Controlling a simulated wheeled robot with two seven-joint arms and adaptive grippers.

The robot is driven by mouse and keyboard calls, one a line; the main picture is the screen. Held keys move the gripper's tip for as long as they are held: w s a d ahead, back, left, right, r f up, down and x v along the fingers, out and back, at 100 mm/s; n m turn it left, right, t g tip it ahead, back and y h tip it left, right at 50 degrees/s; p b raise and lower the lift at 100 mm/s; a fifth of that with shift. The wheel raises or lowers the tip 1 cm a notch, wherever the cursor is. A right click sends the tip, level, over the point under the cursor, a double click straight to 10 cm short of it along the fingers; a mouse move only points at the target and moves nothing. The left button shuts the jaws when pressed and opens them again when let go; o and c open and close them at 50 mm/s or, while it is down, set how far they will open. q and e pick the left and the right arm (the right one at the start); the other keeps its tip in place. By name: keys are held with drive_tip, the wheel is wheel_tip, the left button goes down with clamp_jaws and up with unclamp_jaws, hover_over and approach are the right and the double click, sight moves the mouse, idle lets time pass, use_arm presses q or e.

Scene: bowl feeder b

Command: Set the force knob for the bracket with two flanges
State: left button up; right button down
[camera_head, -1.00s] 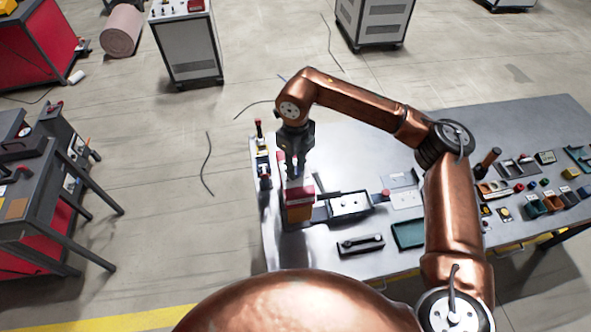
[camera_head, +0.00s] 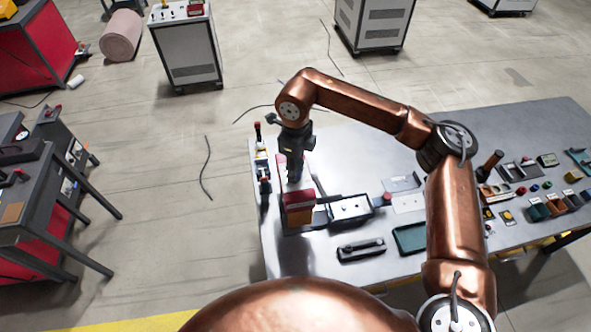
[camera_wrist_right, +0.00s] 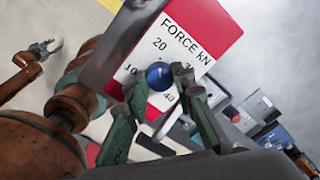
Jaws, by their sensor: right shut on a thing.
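The knob's pointer cannot be made out. In the head view, my right gripper (camera_head: 295,178) points down at the red-topped box (camera_head: 298,203) near the table's left end, and hides the knob. My left gripper (camera_wrist_right: 40,50) shows small at the left of the wrist view, away from the panel. I cannot pick out a two-flanged bracket.
The grey table (camera_head: 300,262) carries a framed tray (camera_head: 350,207) right of the box, a dark bar-shaped part (camera_head: 361,249) in front and a teal tray (camera_head: 411,239). Several small bins (camera_head: 552,204) stand at the right. Open floor lies left of the table.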

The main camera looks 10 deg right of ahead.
drive_tip(key=c, duration=1.6)
unclamp_jaws()
drive_tip(key=shift+r, duration=0.25)
wheel_tip(320, 180, up, 12)
drive_tip(key=shift+f, duration=0.2)
